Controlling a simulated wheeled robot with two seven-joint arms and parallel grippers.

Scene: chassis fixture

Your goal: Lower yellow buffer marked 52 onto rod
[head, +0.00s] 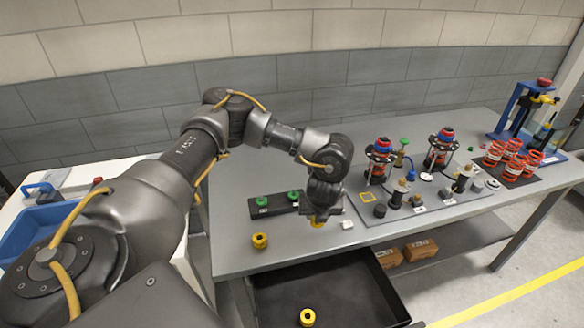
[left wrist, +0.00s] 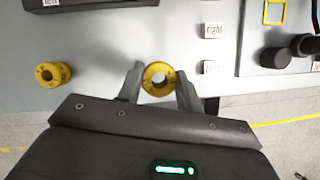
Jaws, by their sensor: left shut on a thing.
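My left gripper (head: 318,214) is over the near edge of the grey table, pointing down. In the left wrist view its two fingers (left wrist: 158,85) are closed on the sides of a yellow ring-shaped buffer (left wrist: 159,70), with its hole facing the camera. The buffer is mostly hidden by the gripper in the head view. A second yellow buffer (head: 259,240) stands on the table to the left; it also shows in the left wrist view (left wrist: 53,74). A third (head: 307,317) lies in the black bin. I cannot read any 52 or tell which upright part is the rod. My right gripper is out of view.
A black block (head: 275,206) with green parts lies behind the gripper. To the right, a grey plate (head: 440,208) carries red-and-blue spring assemblies (head: 380,160) and small upright posts (head: 399,190). Red springs (head: 508,158) and a blue press (head: 520,110) stand farther right. A black bin (head: 350,290) is below the table edge.

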